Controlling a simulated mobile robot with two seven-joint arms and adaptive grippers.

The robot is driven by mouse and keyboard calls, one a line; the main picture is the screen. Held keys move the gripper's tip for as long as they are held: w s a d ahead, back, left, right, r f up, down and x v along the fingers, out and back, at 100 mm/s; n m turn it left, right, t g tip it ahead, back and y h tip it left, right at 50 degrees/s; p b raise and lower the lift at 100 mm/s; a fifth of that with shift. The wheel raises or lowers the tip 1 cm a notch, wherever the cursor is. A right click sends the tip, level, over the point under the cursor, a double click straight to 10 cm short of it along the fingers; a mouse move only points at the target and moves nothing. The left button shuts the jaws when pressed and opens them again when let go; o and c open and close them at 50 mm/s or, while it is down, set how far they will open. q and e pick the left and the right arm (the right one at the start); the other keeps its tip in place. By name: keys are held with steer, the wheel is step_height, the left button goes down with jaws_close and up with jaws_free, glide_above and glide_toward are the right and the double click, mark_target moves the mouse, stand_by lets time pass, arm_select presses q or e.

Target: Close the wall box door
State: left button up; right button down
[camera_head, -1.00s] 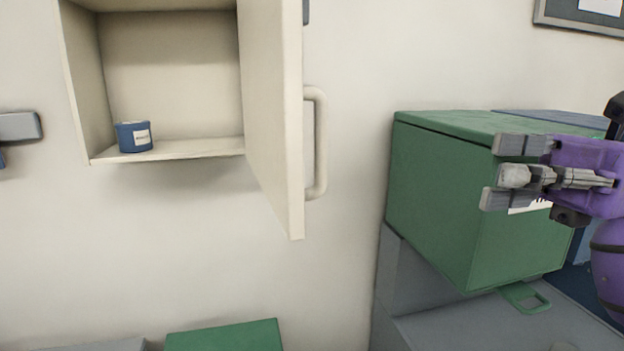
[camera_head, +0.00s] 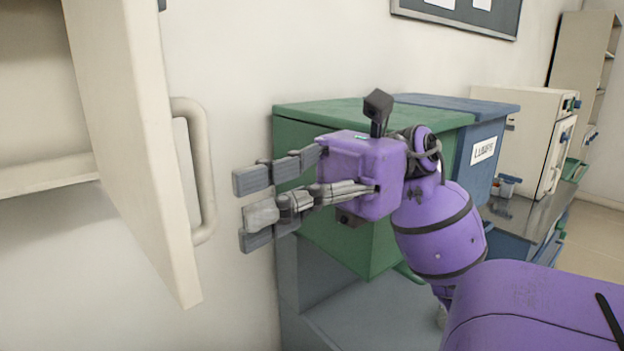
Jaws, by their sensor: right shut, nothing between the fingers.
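The wall box (camera_head: 45,120) is cream coloured and only partly in view at the left edge. Its door (camera_head: 135,135) stands open, swung out from the wall, with its outer face and a cream bar handle (camera_head: 203,170) turned to the right. My right gripper (camera_head: 250,210) is shut and empty. It appears to the right of the handle, with its fingers pointing left, and a gap shows between them and the handle in the picture. My left gripper is not in view.
A green box (camera_head: 330,110) stands behind my right gripper, with a blue box (camera_head: 490,145) bearing a white label beside it. A white furnace-like unit (camera_head: 530,115) is farther right. A notice board (camera_head: 465,15) hangs above. Bare wall lies behind the handle.

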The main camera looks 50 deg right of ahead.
steer(key=a, duration=0.4)
steer(key=shift+w+p, duration=0.3)
steer(key=shift+p, duration=0.05)
